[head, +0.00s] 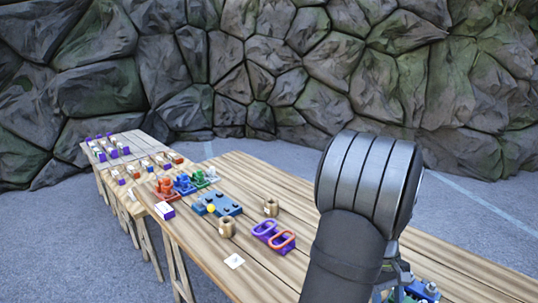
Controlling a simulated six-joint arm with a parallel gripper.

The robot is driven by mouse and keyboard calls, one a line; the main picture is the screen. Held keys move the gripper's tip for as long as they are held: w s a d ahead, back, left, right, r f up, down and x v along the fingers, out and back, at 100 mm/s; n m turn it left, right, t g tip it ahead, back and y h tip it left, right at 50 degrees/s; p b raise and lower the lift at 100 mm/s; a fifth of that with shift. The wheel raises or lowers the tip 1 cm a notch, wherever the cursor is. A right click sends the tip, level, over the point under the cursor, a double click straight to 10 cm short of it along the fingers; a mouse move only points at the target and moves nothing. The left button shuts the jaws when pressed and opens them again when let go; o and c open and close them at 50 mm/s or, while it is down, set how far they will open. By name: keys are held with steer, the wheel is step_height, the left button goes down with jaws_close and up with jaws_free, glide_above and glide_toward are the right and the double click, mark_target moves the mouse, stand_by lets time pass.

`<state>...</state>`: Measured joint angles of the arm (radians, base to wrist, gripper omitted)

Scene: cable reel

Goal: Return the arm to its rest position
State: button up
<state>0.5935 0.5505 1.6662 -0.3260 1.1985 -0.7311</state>
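My arm rises large in the right foreground, a dark sleeve bending over a ribbed grey metal joint. Part of my gripper (396,272) shows as dark metal behind and below that joint, low over the near right of the table. Its fingers are hidden by my arm, so I cannot tell if they are open or hold anything. A blue object (424,290) with light and dark parts lies right beside it, cut by the picture's bottom edge. I cannot tell whether the two touch.
The wooden table (330,190) holds a purple loop piece (265,229), a red-topped loop piece (282,241), two tan cylinders (271,207), a blue block (224,205), coloured pieces (184,184) and a white card (234,261). A second table (140,138) stands left. A rock wall closes the back.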

steer(key=n+h, duration=0.1)
steer(key=n, duration=0.2)
steer(key=shift+a+n+t, duration=0.1)
steer(key=shift+n+t, duration=0.2)
steer(key=shift+n, duration=0.1)
steer(key=shift+o, duration=0.2)
steer(key=o, duration=1.1)
steer(key=shift+s, duration=0.1)
steer(key=shift+d+r+m, duration=0.25)
steer(key=shift+d+m, duration=0.15)
steer(key=shift+m, duration=0.2)
steer(key=s+d+r+m+t+y, duration=0.1)
steer(key=s+d+r+m+t, duration=0.1)
steer(key=s+d+r+m, duration=1.05)
steer(key=s+d+r+m+t+y, duration=0.1)
steer(key=s+d+r+m+t, duration=0.3)
steer(key=m, duration=1.6)
steer(key=f, duration=0.2)
steer(key=d+f+g, duration=0.1)
steer(key=f, duration=0.2)
steer(key=w+f+g, duration=0.1)
steer(key=f, duration=0.2)
steer(key=shift+w+d+f+m, duration=0.1)
steer(key=shift+d+f+m, duration=0.15)
